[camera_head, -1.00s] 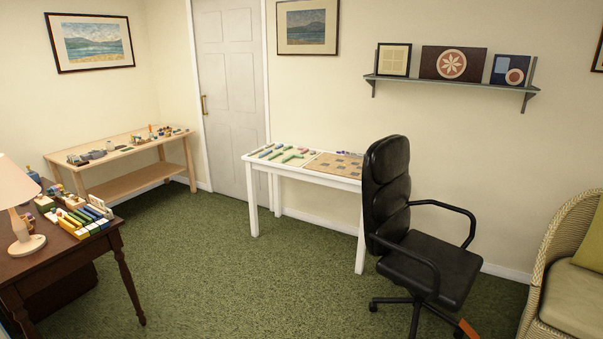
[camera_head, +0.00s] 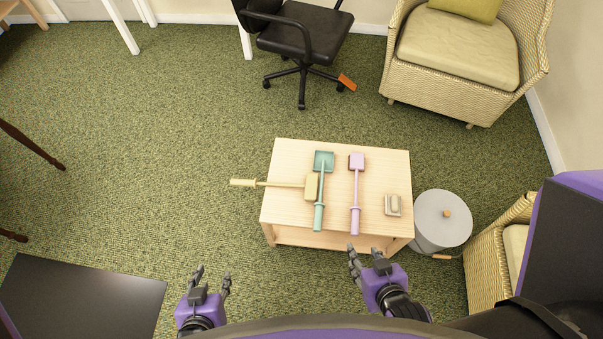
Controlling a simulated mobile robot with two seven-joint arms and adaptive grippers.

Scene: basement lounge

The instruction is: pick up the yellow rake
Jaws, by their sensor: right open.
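The yellow rake (camera_head: 283,184) lies sideways on the small light wooden table (camera_head: 287,152). Its head points right, close to the green shovel-like tool (camera_head: 321,190), and its handle sticks out past the table's left edge. I cannot tell whether the head touches the green tool. My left gripper (camera_head: 212,274) is open and empty, over the floor left of the table's front. My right gripper (camera_head: 364,251) is open and empty at the table's near edge. Both are apart from the rake.
A pink tool (camera_head: 356,194) and a small grey-beige object (camera_head: 393,205) also lie on the table. A lidded grey bin (camera_head: 441,219) stands right of it. A black office chair (camera_head: 303,36) and wicker armchair (camera_head: 452,70) stand behind.

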